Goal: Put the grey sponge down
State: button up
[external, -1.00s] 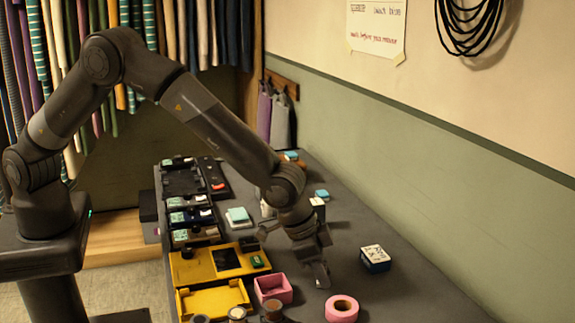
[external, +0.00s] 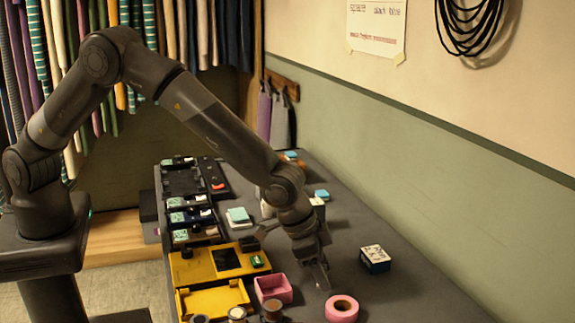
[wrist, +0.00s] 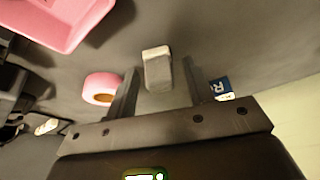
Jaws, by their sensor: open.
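The grey sponge (wrist: 158,72) is a small grey block with a paler end. In the wrist view it sits between the two fingers of my gripper (wrist: 159,66), with a visible gap on each side. My gripper is open and not clamped on it. In the external view my gripper (external: 319,281) points down low over the grey table, behind the pink tape roll. The sponge is mostly hidden by the fingers there, and I cannot make it out clearly.
A pink tape roll (external: 342,309) and a pink open box (external: 273,288) are close to my gripper. A dark blue box with a white top (external: 375,259) stands to the right. Yellow trays (external: 207,265) line the left. The table's right side is mostly bare.

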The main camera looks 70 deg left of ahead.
jog(key=v, duration=1.2)
jog(key=s+a+r+n, duration=0.1)
jog(key=s+a+r, duration=0.35)
jog(key=a, duration=0.35)
jog(key=s+a+r+n, duration=0.1)
jog(key=s+a+r, duration=0.2)
jog(key=a+r, duration=0.4)
jog(key=s+a+r, duration=0.3)
jog(key=a+r, duration=0.2)
jog(key=a, duration=0.4)
jog(key=s+a+n+y, duration=0.1)
jog(key=s+a, duration=0.6)
jog(key=s, duration=0.4)
jog(key=s+a+n+t, duration=0.1)
jog(key=s+a, duration=0.6)
jog(key=s, duration=0.4)
jog(key=shift+a+r+y, duration=0.15)
jog(key=shift+a+y, duration=0.1)
jog(key=shift+y, duration=0.15)
